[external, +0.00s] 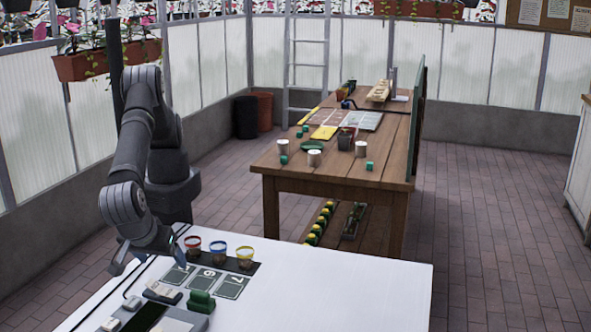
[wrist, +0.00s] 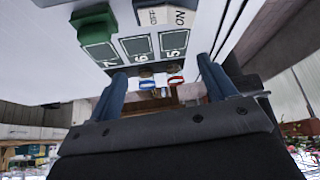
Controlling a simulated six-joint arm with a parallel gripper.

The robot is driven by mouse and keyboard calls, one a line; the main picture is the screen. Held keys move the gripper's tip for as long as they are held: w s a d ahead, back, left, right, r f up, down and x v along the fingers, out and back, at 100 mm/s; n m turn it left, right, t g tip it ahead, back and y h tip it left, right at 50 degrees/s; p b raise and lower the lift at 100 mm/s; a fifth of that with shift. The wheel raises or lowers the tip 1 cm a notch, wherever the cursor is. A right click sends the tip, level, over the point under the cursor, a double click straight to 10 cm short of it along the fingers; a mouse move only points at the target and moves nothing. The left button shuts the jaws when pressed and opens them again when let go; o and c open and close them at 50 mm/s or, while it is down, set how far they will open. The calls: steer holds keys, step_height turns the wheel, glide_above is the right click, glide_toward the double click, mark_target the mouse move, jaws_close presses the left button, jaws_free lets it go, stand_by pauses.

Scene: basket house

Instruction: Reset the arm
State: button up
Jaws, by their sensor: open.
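My gripper (external: 150,264) is low over the left part of the white table (external: 350,285) in the external view, pointing down, with its fingers spread. In the wrist view, the two blue fingers of my gripper (wrist: 162,68) stand wide apart with nothing held between them. Beyond the fingertips lie dark cards marked 5 (wrist: 174,43), 6 (wrist: 137,46) and 7 (wrist: 103,52). I cannot tell whether the fingers touch the table.
Cups with red (external: 192,245), blue (external: 218,253) and yellow (external: 245,258) rims stand behind the cards. A green block (external: 201,301) and an ON/OFF switch (external: 162,292) are in front. The table's right side is clear. A wooden table (external: 330,168) stands farther back.

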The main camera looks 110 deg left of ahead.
steer(key=w+a+m+t, duration=0.1)
steer(key=w+a+m, duration=0.1)
steer(key=w+a, duration=0.95)
steer(key=w+a+m+t, duration=0.1)
steer(key=w+a+m, duration=0.2)
steer(key=w+a, duration=0.9)
steer(key=w+a+m+t, duration=0.1)
steer(key=w+a+m, duration=0.1)
steer(key=w+a, duration=0.6)
steer(key=w+a+m+t+h, duration=0.1)
steer(key=w+a+m, duration=0.1)
steer(key=w+a, duration=0.7)
steer(key=a+f, duration=0.1)
steer(key=a, duration=0.7)
steer(key=shift+a+t, duration=0.2)
steer(key=shift+t, duration=0.1)
steer(key=shift+w, duration=0.1)
steer(key=o, duration=0.5)
steer(key=shift+r, duration=0.2)
